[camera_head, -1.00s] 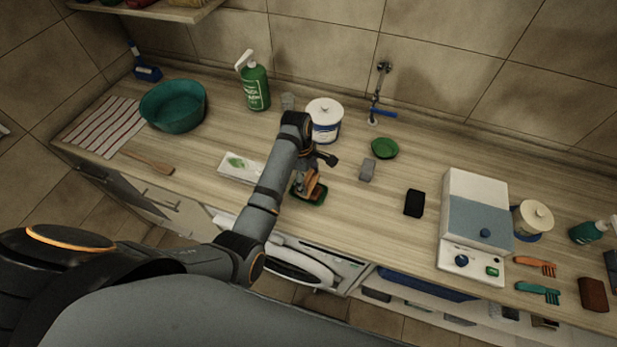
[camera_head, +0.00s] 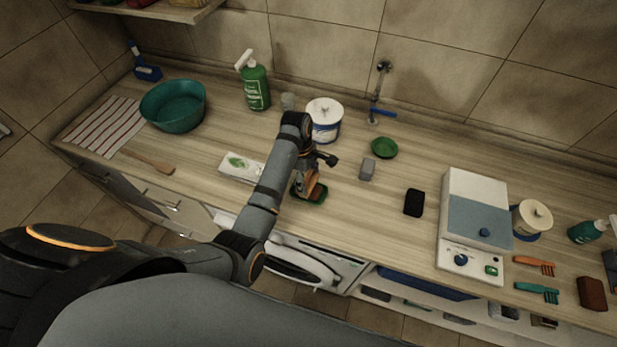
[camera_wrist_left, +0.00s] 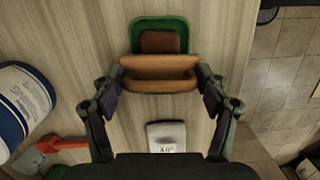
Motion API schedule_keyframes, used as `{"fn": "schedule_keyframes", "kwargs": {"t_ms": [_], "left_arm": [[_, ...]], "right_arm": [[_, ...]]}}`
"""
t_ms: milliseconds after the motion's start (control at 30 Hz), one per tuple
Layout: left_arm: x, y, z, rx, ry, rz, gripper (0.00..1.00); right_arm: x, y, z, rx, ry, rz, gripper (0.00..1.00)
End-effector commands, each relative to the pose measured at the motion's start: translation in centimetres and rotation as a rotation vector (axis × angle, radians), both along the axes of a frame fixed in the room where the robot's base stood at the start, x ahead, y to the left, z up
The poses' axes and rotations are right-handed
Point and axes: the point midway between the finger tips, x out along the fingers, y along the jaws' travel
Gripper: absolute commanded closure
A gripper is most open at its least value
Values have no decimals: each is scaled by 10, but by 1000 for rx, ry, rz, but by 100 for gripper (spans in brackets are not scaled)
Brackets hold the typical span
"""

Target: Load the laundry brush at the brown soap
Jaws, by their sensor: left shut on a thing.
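My left gripper (camera_head: 309,179) is shut on the wooden laundry brush (camera_wrist_left: 158,74), which lies crosswise between the two fingers (camera_wrist_left: 160,86) in the left wrist view. The brown soap (camera_wrist_left: 160,42) sits in a green dish (camera_wrist_left: 160,21). The brush overlaps the near part of the dish and covers the soap's near side. I cannot tell whether its bristles touch the soap. In the head view the green dish (camera_head: 321,199) shows at the counter's front, under the gripper, and the brush is partly hidden by it. My right gripper is not in view.
A white tub (camera_head: 325,128) stands behind the gripper. A grey block (camera_head: 367,170), a black sponge (camera_head: 414,203) and a green bowl (camera_head: 384,148) lie to the right. A white packet (camera_head: 236,165) lies left of my arm. The counter's front edge is close to the dish.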

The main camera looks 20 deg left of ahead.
Motion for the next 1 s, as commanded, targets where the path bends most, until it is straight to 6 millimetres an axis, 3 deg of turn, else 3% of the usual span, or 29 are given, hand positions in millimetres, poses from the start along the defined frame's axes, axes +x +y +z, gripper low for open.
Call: {"fn": "schedule_keyframes", "kwargs": {"t_ms": [167, 800, 1000], "left_arm": [[-1, 0, 2, 0, 3, 0, 51], [0, 0, 62, 0, 0, 0, 51], [-1, 0, 70, 0, 1, 0, 51]], "right_arm": [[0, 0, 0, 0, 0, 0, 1], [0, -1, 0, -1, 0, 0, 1], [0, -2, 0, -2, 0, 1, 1]]}}
